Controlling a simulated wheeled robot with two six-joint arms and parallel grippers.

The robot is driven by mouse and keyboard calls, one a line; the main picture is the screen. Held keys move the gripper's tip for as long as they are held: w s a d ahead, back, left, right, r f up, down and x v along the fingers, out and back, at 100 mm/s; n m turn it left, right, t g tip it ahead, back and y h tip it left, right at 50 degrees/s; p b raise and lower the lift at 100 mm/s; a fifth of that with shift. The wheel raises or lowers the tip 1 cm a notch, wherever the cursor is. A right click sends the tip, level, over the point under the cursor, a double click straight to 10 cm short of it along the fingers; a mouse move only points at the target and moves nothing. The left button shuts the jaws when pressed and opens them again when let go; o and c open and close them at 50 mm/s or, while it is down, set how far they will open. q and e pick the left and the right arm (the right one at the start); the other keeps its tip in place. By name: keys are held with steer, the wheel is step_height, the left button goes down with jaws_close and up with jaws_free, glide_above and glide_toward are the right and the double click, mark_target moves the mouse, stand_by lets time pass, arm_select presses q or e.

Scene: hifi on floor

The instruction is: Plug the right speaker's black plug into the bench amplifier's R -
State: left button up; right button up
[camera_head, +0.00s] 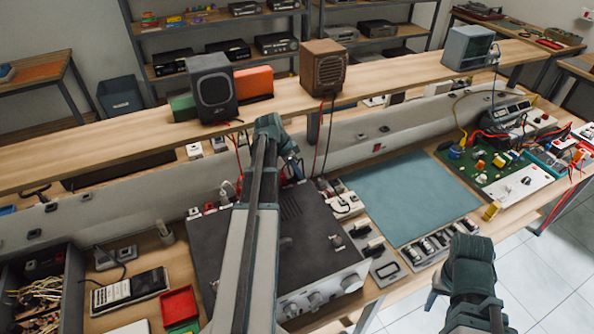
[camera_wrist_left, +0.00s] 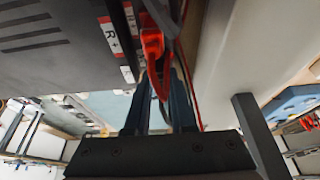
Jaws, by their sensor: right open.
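The bench amplifier (camera_head: 310,235) is a dark box with a vented top, standing on the bench, its knobs toward me. The brown right speaker (camera_head: 323,68) stands on the shelf above; a red and a black lead hang from it. My left gripper (camera_head: 291,168) is at the amplifier's back edge. In the left wrist view its dark fingers (camera_wrist_left: 160,100) reach to a red plug (camera_wrist_left: 152,42) beside the labelled terminals (camera_wrist_left: 112,35), one reading R +. The black plug cannot be made out, and the finger grip is unclear. My right gripper (camera_head: 470,262) is open, right of the amplifier.
A dark grey speaker (camera_head: 212,87) stands left on the shelf. A blue-green mat (camera_head: 405,195) lies bare right of the amplifier, with a green circuit board (camera_head: 500,172) beyond it. Small devices and connectors crowd the amplifier's right side. A red tray (camera_head: 178,303) lies to its left.

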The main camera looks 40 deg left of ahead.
arm_select(q)
steer(key=o, duration=0.4)
steer(key=shift+o, duration=0.2)
steer(key=shift+r, duration=0.1)
arm_select(e)
steer(key=shift+r, duration=0.15)
